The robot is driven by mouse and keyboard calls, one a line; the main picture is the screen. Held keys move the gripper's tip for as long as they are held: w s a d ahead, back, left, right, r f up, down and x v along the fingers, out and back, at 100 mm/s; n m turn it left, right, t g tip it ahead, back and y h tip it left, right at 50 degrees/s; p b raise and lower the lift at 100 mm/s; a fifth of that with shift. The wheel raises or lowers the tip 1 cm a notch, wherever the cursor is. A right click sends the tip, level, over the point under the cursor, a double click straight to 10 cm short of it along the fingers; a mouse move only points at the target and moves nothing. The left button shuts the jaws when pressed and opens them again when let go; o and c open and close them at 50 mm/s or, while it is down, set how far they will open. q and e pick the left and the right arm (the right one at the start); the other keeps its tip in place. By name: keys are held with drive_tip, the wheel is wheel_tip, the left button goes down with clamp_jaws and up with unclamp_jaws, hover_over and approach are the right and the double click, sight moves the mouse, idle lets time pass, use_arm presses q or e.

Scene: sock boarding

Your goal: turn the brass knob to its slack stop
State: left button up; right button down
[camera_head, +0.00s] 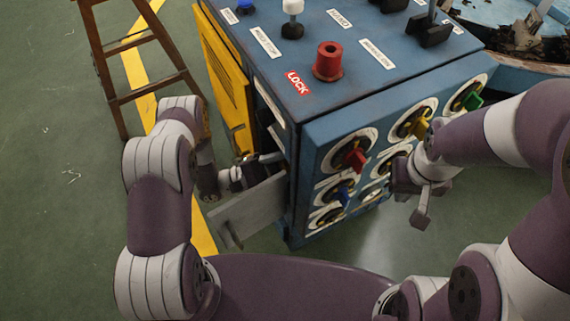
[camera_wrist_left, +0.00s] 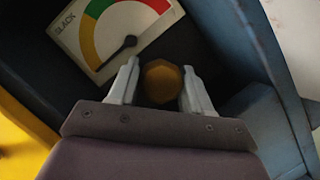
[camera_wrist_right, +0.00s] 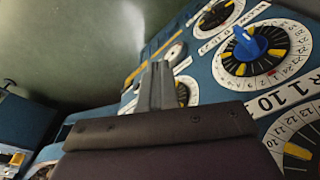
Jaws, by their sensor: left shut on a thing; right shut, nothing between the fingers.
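The brass knob (camera_wrist_left: 162,82) is a faceted, dull gold piece in the left wrist view. My left gripper (camera_wrist_left: 160,85) has one pale finger on each side of it and is shut on it. Above it is a gauge (camera_wrist_left: 112,30) marked SLACK, with coloured bands; its dark needle points down-left, near the low end of the arc. In the head view my left gripper (camera_head: 247,175) reaches into the opening on the cabinet's left side, and the knob is hidden there. My right gripper (camera_head: 423,205) is shut and empty beside the dial face; its fingers also show in the right wrist view (camera_wrist_right: 158,88).
The blue cabinet (camera_head: 300,110) has a red knob (camera_head: 328,62) and switches on top, and several coloured dials in front. A grey flap (camera_head: 245,212) hangs open below my left gripper. A yellow panel (camera_head: 226,80) and a wooden ladder (camera_head: 112,50) stand left.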

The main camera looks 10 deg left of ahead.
use_arm(q)
drive_tip(key=shift+w, duration=0.1)
idle(0.3)
drive_tip(key=o, duration=1)
drive_tip(key=shift+f, duration=0.1)
drive_tip(key=p+v, duration=0.1)
drive_tip(key=v, duration=1.1)
drive_tip(key=shift+a+f, duration=0.1)
drive_tip(key=shift+a, duration=0.25)
